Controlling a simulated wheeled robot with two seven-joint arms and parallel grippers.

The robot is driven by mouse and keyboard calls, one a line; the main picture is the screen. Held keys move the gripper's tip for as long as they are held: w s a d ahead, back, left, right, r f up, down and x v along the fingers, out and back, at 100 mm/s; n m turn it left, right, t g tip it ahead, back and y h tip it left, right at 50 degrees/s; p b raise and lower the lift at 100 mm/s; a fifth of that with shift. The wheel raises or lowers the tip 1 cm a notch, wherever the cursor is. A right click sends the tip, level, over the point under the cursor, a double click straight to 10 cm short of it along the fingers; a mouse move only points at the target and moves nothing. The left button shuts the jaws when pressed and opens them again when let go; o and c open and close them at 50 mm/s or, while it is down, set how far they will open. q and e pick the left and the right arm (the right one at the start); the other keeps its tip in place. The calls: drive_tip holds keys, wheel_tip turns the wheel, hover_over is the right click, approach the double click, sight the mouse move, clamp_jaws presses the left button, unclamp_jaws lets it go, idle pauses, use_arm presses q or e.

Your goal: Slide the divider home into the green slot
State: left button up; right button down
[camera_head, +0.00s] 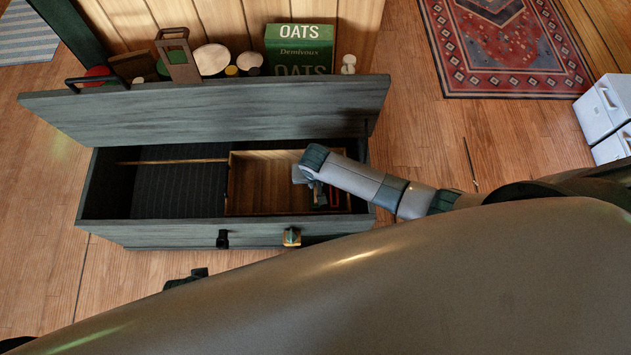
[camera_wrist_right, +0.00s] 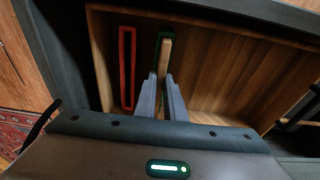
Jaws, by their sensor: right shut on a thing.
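My right gripper (camera_wrist_right: 171,82) is shut on a thin tan wooden divider (camera_wrist_right: 166,55), which stands out beyond the fingertips. The green slot (camera_wrist_right: 157,43), a narrow green outline, shows just behind and left of the divider in the right wrist view; the divider covers part of it. I cannot tell whether the divider's end is inside it. A red-outlined slot (camera_wrist_right: 127,70) lies to the left, empty. In the head view my right gripper (camera_head: 314,190) reaches down into the wooden tray (camera_head: 262,180), and the divider is hard to make out.
The tray sits in the right half of a grey-blue chest (camera_head: 160,232); the left half has a dark ribbed bottom. The raised lid (camera_head: 210,108) stands behind. Beyond it are a green oats box (camera_head: 300,48) and several small items. The tray's left part is bare.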

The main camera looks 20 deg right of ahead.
use_arm(q)
drive_tip(key=shift+f+b, duration=0.35)
drive_tip(key=shift+f, duration=0.1)
use_arm(e)
drive_tip(key=shift+f, duration=0.7)
drive_tip(key=c, duration=1.8)
unclamp_jaws()
drive_tip(key=shift+o, duration=0.2)
use_arm(q)
drive_tip(key=shift+r, duration=0.15)
